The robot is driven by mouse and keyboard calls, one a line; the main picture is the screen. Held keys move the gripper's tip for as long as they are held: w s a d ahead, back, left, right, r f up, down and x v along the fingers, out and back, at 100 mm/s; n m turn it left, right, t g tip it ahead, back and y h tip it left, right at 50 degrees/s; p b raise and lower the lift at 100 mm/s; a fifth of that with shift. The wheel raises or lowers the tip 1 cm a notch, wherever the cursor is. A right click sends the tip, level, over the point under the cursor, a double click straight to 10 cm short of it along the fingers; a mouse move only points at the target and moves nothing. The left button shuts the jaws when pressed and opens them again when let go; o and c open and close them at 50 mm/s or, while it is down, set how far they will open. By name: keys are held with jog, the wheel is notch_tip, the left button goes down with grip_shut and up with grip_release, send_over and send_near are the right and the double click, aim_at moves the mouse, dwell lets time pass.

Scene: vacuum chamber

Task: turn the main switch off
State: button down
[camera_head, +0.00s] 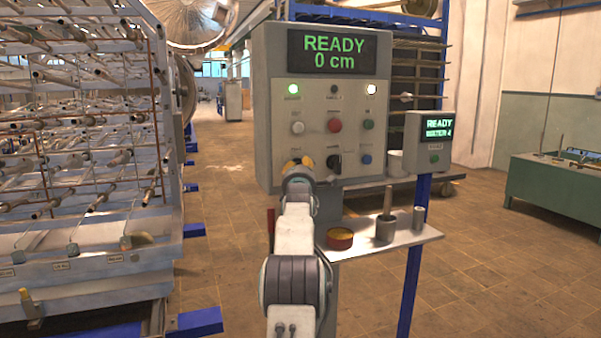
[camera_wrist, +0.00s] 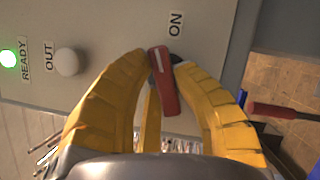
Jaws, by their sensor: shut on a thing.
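The main switch is a red handle with a white line (camera_wrist: 165,82) on the grey control panel (camera_head: 262,110), beside the printed word ON in the wrist view. My gripper (camera_wrist: 163,68) has its yellow fingers closed on either side of this red handle. In the head view my gripper (camera_head: 300,163) is at the lower left of the panel face and hides the switch. The panel display (camera_head: 333,52) reads READY 0 cm, and a green lamp (camera_head: 293,89) is lit.
Right of my gripper on the panel is a black knob (camera_head: 334,162). A small shelf (camera_head: 410,238) below holds a red tin (camera_head: 340,238) and metal cups. A smaller READY box (camera_head: 428,143) stands right. A large rack (camera_head: 85,255) fills the left. Open floor lies between.

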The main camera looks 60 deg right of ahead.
jog(key=c, duration=1)
grip_release()
jog(key=shift+a, duration=0.15)
jog(key=shift+v, duration=5.85)
